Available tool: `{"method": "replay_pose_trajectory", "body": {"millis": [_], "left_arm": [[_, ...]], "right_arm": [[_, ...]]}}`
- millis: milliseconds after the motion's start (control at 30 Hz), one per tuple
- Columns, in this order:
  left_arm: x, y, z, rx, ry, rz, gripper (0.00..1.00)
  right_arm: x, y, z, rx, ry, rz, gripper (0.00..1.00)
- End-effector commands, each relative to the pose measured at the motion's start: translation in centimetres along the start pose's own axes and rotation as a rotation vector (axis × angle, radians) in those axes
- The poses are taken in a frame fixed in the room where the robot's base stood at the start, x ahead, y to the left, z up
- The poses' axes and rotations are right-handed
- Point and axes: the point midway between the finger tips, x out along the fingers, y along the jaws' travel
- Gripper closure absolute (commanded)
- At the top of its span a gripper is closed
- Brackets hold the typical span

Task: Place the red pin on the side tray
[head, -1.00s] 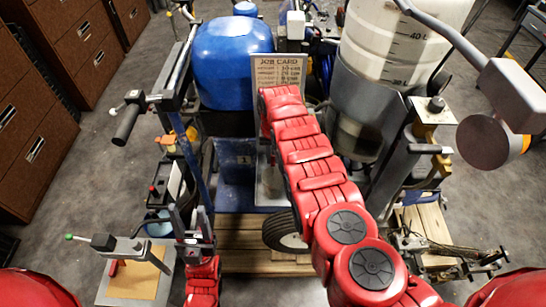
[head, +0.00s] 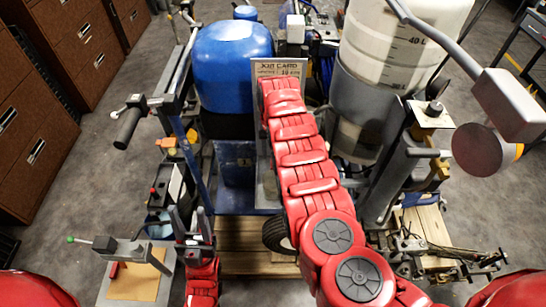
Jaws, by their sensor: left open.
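The side tray (head: 170,268) is a grey tray at the lower left with a tan mat (head: 138,283) on it. A small red piece (head: 115,269) shows at the mat's left edge, below a grey block; I cannot tell whether it is the red pin. No other clear pin shows. My left gripper (head: 190,222) is open, pointing up the picture, just right of the tray's far corner. Nothing shows between its fingers. My right arm reaches up the middle to the job card (head: 278,70); its gripper is hidden behind its own links.
A lever with a green knob (head: 70,239) sticks out left of the tray. A blue tank (head: 233,65) and a white tank (head: 400,45) stand at the back. A black handle (head: 129,125) juts out at left. Bare floor lies left of the machine.

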Motion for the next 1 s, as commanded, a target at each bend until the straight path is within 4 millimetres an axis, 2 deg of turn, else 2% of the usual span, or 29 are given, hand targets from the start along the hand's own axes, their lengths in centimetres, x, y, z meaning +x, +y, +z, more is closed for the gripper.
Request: {"method": "replay_pose_trajectory", "body": {"millis": [200, 400, 533, 1000], "left_arm": [[-2.0, 0.1, 0.3, 0.000, -0.001, 0.000, 0.50], [-2.7, 0.1, 0.5, 0.000, -0.001, 0.000, 0.50], [-2.7, 0.1, 0.5, 0.000, -0.001, 0.000, 0.50], [-2.7, 0.1, 0.5, 0.000, -0.001, 0.000, 0.50]], "right_arm": [[-4.6, -0.1, -0.2, 0.000, 0.011, -0.002, 0.51], [-7.2, 0.0, -0.1, 0.000, 0.007, -0.001, 0.51], [-7.8, 0.0, -0.1, 0.000, 0.005, -0.001, 0.51], [-7.8, 0.0, 0.0, 0.000, 0.004, 0.000, 0.51]]}}
